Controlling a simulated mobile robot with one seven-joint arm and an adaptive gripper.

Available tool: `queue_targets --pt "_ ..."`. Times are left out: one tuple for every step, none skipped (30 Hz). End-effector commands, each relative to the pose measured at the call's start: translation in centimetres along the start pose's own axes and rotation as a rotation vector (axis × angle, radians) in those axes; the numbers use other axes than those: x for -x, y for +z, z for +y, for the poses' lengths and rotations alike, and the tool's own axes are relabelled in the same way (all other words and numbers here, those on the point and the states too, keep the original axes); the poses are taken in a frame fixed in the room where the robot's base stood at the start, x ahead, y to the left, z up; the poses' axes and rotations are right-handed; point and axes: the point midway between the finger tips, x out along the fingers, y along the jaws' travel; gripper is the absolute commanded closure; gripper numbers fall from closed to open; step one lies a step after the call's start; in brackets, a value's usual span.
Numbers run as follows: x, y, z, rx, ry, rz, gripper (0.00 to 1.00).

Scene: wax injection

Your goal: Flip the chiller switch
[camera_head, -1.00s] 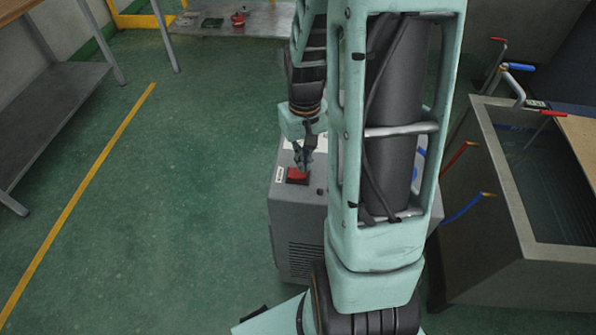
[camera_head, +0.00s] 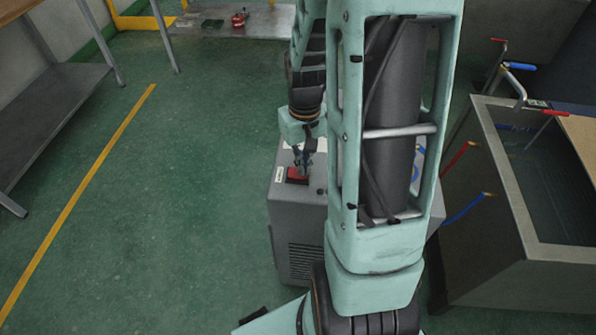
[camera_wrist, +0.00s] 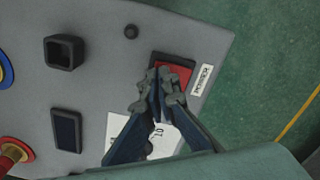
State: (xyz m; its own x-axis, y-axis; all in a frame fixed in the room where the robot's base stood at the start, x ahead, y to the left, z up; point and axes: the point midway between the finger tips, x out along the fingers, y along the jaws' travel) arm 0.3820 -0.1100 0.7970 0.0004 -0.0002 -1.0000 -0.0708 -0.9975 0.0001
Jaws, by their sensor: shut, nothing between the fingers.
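The grey chiller box (camera_head: 297,225) stands on the green floor, partly hidden behind my arm. Its red switch (camera_head: 291,176) is near the left end of the top face. In the wrist view the red switch (camera_wrist: 182,68) sits in a dark frame beside a small white label (camera_wrist: 202,79). My gripper (camera_head: 305,173) is shut and empty, its tips pointing down at the switch. In the wrist view my gripper (camera_wrist: 164,74) covers part of the switch's lower left. I cannot tell whether the tips touch it.
A water tank (camera_head: 520,200) with red and blue handled valves stands to the right. A metal shelf table (camera_head: 55,95) is at the left. A dark square socket (camera_wrist: 64,52) and a dark display (camera_wrist: 67,130) are on the chiller panel. The floor left of the chiller is clear.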

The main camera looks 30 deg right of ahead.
Motion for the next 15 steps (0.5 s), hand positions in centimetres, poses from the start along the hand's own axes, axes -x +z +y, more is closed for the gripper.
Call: queue_targets --pt "-0.17 0.01 -0.01 0.0 0.0 0.0 1.0" --pt "-0.21 0.01 -0.01 0.0 0.0 0.0 1.0" --pt "-0.27 0.02 -0.02 0.0 0.0 0.0 1.0" --pt "-0.32 0.01 -0.02 0.0 0.0 0.0 1.0" --pt "-0.36 0.02 -0.02 0.0 0.0 0.0 1.0" --pt "-0.42 0.02 -0.02 0.0 0.0 -0.001 1.0" --pt "-0.47 0.02 -0.02 0.0 0.0 0.0 1.0" --pt "-0.52 0.02 -0.02 0.0 0.0 -0.001 1.0" --pt "-0.58 0.02 -0.02 0.0 0.0 -0.001 1.0" --pt "-0.57 0.01 -0.02 0.0 0.0 0.0 1.0" --pt "-0.52 0.01 -0.02 0.0 0.0 0.0 1.0" --pt "-0.46 0.01 -0.02 0.0 0.0 0.0 1.0" --pt "-0.39 0.01 -0.02 0.0 0.0 0.0 1.0" --pt "-0.28 0.0 -0.02 0.0 0.0 0.0 1.0" --pt "-0.08 0.0 -0.02 0.0 0.0 0.0 1.0"
